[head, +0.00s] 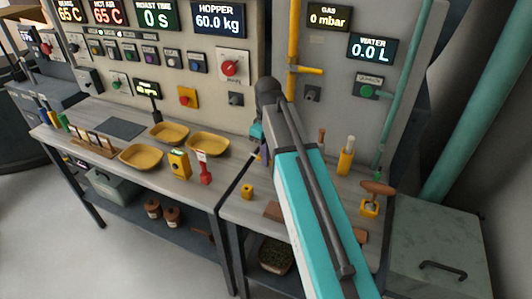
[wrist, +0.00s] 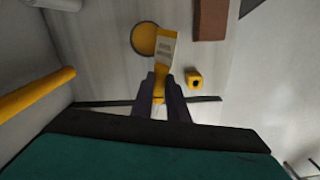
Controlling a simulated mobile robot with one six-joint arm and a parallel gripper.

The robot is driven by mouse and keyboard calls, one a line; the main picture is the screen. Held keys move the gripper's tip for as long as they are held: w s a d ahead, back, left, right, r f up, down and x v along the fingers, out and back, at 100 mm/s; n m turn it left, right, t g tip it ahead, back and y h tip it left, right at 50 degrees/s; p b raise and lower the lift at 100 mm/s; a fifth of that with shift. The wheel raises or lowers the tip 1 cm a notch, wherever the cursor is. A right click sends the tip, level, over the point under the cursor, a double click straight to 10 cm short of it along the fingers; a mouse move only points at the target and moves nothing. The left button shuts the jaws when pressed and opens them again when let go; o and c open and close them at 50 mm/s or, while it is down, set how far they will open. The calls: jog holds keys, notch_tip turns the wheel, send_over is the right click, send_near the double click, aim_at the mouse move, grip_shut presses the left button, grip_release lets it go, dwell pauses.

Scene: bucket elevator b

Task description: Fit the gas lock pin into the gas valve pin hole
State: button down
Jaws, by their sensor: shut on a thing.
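My gripper (wrist: 163,82) is shut on a yellow piece with a pale printed tag (wrist: 164,50), which looks like the gas lock pin. The piece shows between and beyond the dark fingers, above the worktop; its lower end is hard to make out. In the head view my gripper (head: 263,152) is mostly hidden behind my arm. The gas valve is on the yellow gas pipe (head: 293,45), with a yellow lever (head: 309,69) pointing right. The pipe also shows at left in the wrist view (wrist: 30,94), apart from the held piece. The pin hole cannot be made out.
A yellow block with a dark hole (head: 247,192) sits on the bench. A yellow disc (wrist: 145,38) and a brown block (wrist: 210,20) lie below my gripper. Yellow trays (head: 141,155) stand left; a yellow-handled tool (head: 346,157) and a wooden-handled tool (head: 377,188) stand right.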

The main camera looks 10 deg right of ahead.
jog(key=shift+s+d+m, duration=0.1)
jog(key=shift+s+m, duration=0.15)
jog(key=shift+m, duration=1.05)
jog(key=shift+s, duration=0.1)
